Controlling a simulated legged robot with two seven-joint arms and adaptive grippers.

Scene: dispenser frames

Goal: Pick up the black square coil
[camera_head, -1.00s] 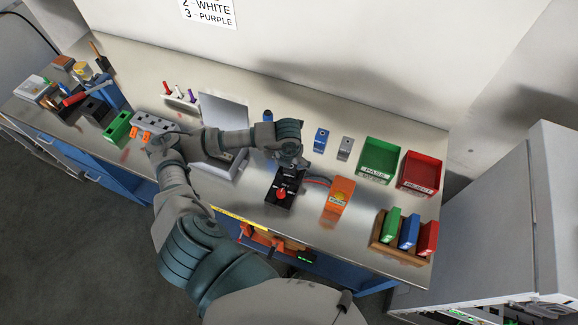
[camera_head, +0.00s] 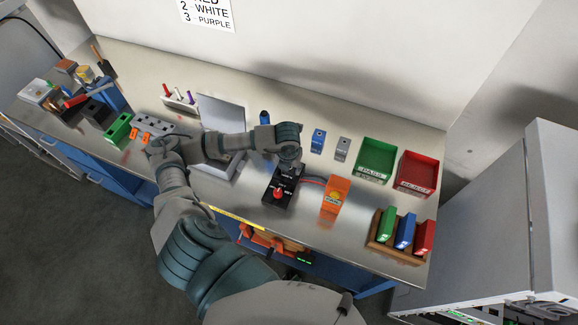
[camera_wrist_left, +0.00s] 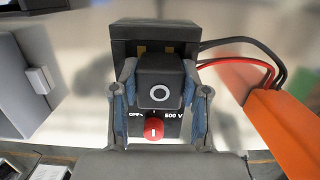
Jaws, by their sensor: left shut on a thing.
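The black square coil (camera_wrist_left: 160,80) is a small dark block with a pale ring mark on its face. In the left wrist view it sits between the two fingers of my left gripper (camera_wrist_left: 160,92), which is shut on it. Behind it is a black tester box (camera_wrist_left: 150,36) with a red knob (camera_wrist_left: 153,128) and "OFF" and "500 V" markings. In the head view my left gripper (camera_head: 289,168) is over the back end of the tester box (camera_head: 277,201), and the coil is mostly hidden there. I cannot tell whether the coil touches the box. My right gripper is not in view.
An orange block (camera_head: 335,196) stands right of the tester, with wires between. A green bin (camera_head: 378,160) and a red bin (camera_head: 416,174) stand at the right. A wooden rack (camera_head: 381,246) holds coloured blocks. A grey case (camera_head: 221,130) lies left of the gripper.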

